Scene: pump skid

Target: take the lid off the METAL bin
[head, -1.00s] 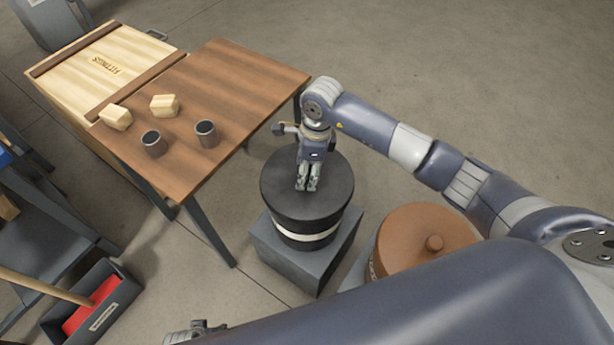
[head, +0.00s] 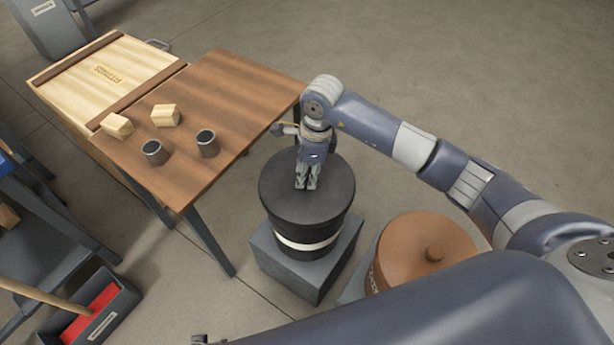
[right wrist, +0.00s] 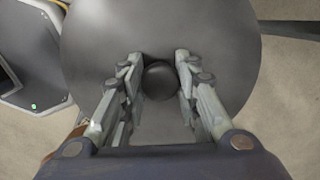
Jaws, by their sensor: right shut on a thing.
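A black round bin (head: 300,243) with a pale label band stands on a grey block; I cannot read its label. Its wide black lid (head: 275,190) is above it and looks slightly raised from the body. My right gripper (head: 307,187) points down at the lid's centre, shut on the lid's dark knob (right wrist: 160,80), which sits between the two fingers in the right wrist view. My left gripper (head: 200,340) shows only as a sliver at the bottom edge, its jaws hidden.
A brown bin with a knobbed lid (head: 410,238) stands close to the right. A wooden table (head: 235,90) with two grey cups (head: 207,144) and two wooden blocks (head: 166,115) is at the left, beside a wooden crate (head: 105,70). Floor behind the bin is clear.

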